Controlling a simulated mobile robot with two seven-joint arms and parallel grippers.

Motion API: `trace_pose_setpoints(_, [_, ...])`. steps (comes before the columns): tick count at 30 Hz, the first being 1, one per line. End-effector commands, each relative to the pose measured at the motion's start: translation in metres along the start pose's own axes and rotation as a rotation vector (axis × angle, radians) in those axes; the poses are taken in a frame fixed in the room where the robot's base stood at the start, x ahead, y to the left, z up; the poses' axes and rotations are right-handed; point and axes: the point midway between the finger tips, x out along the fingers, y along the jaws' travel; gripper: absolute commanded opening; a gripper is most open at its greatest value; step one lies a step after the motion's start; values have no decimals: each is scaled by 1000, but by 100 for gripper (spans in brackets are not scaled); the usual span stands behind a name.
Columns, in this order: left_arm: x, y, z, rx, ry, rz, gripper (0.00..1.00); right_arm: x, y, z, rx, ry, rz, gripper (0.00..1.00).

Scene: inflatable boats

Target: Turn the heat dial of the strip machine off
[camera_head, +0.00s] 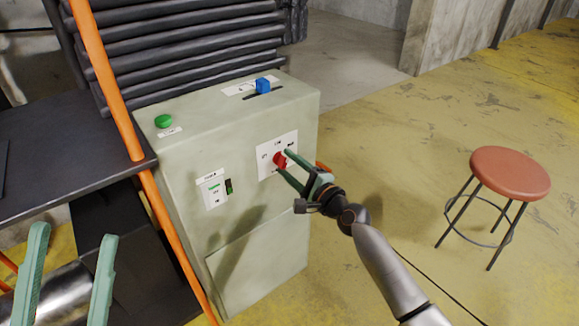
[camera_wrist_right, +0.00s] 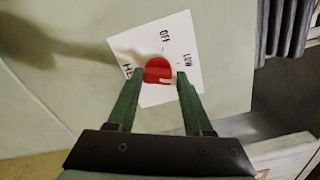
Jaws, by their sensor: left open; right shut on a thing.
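The heat dial (camera_head: 279,160) is a red knob on a white label plate on the front of the pale green strip machine (camera_head: 240,130). In the right wrist view the dial (camera_wrist_right: 157,70) sits below the word OFF, with LOW to the right and a partly hidden HI label to the left. A small pale mark shows on its lower right. My right gripper (camera_wrist_right: 160,75) is shut on the dial, one green finger on each side. My left gripper (camera_head: 68,272) is open and empty at the lower left, away from the machine.
The machine also has a green button (camera_head: 163,121), a blue slider (camera_head: 263,85) and a small switch panel (camera_head: 212,190). An orange pole (camera_head: 108,80) stands at its left, beside a dark table (camera_head: 60,165). A red stool (camera_head: 510,173) stands right on open yellow floor.

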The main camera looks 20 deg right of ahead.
Motion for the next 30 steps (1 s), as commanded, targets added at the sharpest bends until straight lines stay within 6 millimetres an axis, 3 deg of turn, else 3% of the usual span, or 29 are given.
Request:
trace_pose_setpoints(12, [-4, 3, 9, -7, -20, 6, 62, 0, 2, 0, -400, -1, 3, 0])
trace_pose_setpoints(30, [2, 1, 3, -2, -15, 8, 62, 0, 2, 1, -970, -1, 3, 0])
